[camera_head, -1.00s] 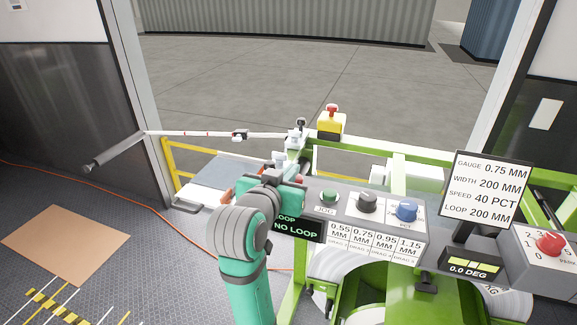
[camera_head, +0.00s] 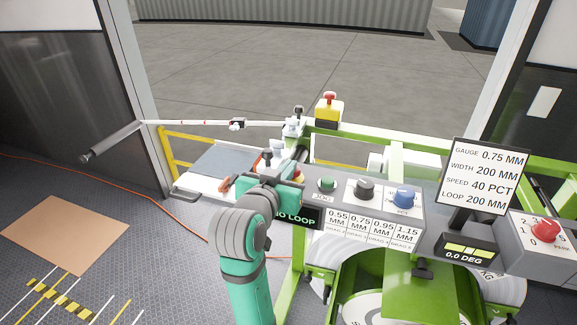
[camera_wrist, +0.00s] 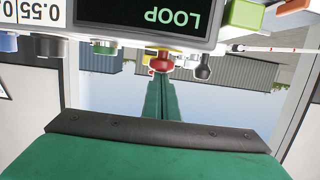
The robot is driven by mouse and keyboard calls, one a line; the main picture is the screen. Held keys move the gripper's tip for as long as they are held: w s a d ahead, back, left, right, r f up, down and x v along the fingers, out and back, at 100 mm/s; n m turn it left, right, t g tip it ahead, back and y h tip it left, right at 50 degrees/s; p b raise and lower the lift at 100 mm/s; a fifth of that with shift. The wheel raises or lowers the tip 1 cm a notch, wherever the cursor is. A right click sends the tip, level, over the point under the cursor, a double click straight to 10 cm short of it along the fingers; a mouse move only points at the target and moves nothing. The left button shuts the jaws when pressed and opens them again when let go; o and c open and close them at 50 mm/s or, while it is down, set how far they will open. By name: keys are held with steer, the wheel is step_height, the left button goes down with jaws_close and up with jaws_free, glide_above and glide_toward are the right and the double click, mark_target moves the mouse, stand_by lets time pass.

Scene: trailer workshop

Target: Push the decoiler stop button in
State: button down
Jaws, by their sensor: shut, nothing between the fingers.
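The stop button is a red mushroom head (camera_head: 330,96) on a yellow box (camera_head: 329,112), mounted on the green frame at the back. The fingertips are hard to make out there. I cannot see contact with the button.
The grey console holds a green button (camera_head: 327,184), a black knob (camera_head: 364,188) and a blue knob (camera_head: 404,197). A loop display (camera_head: 298,217) is partly hidden by my arm. A settings screen (camera_head: 486,180) and red dial (camera_head: 545,231) are at right. Open floor lies beyond the frame.

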steer(key=shift+f, duration=0.7)
steer(key=shift+r, duration=0.1)
step_height(320, 180, up, 5)
steer(key=shift+f, duration=0.15)
steer(key=v, duration=1)
steer(key=shift+r, duration=0.3)
